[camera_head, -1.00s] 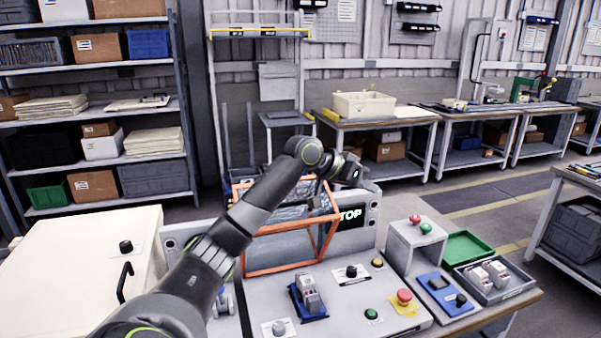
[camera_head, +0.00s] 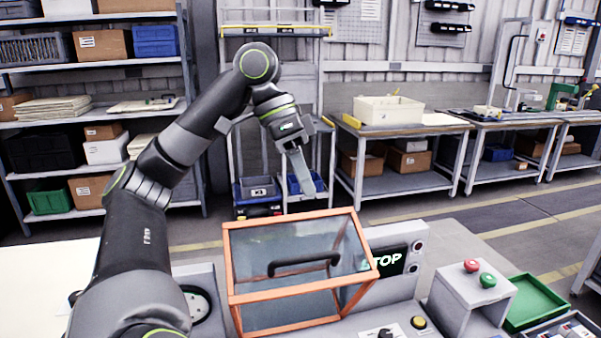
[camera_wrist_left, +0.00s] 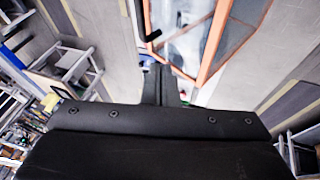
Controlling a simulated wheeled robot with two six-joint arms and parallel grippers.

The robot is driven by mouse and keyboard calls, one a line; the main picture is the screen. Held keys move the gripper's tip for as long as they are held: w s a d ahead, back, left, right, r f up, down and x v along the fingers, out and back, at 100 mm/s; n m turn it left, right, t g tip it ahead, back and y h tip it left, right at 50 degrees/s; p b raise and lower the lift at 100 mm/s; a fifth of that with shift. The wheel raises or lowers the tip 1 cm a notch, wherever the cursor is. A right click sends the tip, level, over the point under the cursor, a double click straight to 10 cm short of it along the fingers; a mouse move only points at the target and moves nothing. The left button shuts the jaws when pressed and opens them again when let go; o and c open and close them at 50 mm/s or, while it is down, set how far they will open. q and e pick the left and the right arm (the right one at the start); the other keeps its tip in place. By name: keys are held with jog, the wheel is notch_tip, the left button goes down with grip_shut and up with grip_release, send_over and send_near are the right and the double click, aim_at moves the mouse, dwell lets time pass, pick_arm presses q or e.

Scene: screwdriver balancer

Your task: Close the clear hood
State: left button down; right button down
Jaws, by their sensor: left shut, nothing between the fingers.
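The clear hood (camera_head: 260,245) has an orange frame and a black bar handle (camera_head: 304,263). In the head view it stands box-like at the bottom middle, its slanted clear panel and handle facing me. Its lower front edge is low in the picture, and I cannot tell whether it is fully seated. My left gripper (camera_head: 303,184) is shut and empty, pointing down above and behind the hood's top edge, apart from the handle. In the left wrist view the shut fingers (camera_wrist_left: 160,80) show below the orange frame (camera_wrist_left: 210,45). My right gripper is not in view.
A dark panel with "TOP" lettering (camera_head: 388,262) stands right of the hood. Further right are a grey box with red and green buttons (camera_head: 480,275) and a green tray (camera_head: 535,303). The space above the hood is free apart from my left arm.

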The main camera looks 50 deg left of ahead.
pick_arm(q)
send_over(320, 263)
jog(key=w+a, duration=0.1)
jog(key=a, duration=0.2)
jog(key=f, duration=0.5)
jog(key=shift+w+d+f, duration=0.2)
jog(key=shift+s+d+f, duration=0.35)
jog(key=shift+d+f, duration=0.05)
jog(key=shift+d, duration=0.25)
jog(key=shift+s+d+f, duration=0.35)
jog(key=shift+d+f, duration=0.05)
jog(key=shift+d, duration=0.2)
jog(key=shift+f, duration=0.1)
